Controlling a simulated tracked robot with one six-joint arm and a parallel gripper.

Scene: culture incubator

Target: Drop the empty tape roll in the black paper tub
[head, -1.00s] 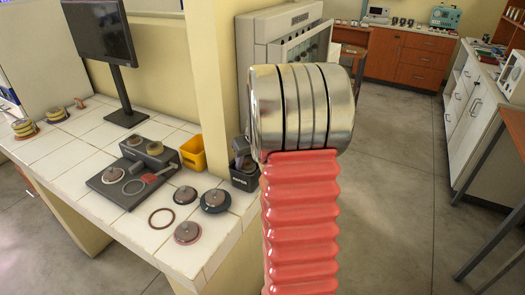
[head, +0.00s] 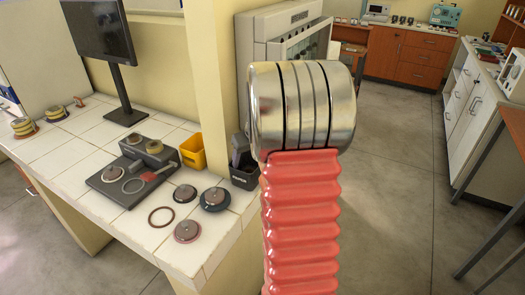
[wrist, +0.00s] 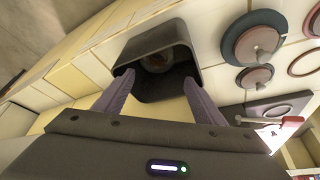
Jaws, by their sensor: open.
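The black paper tub (head: 243,180) stands at the right edge of the tiled bench, beside the yellow tub. It also shows in the wrist view (wrist: 160,88), with its mouth facing the camera. A dim brownish round thing, apparently the empty tape roll (wrist: 157,61), lies inside it, partly in shadow. My gripper (wrist: 158,82) is open, its two fingers spread apart at the tub's near side with nothing between them. In the head view my gripper (head: 239,152) is a small dark shape just above the tub, partly hidden by my arm.
A yellow tub (head: 193,151) stands left of the black tub. A dark board (head: 120,198) holds a ring and a red-handled tool. Several discs and a brown ring (head: 161,217) lie near the front edge. A monitor (head: 98,28) stands further back. The bench ends just right of the tub.

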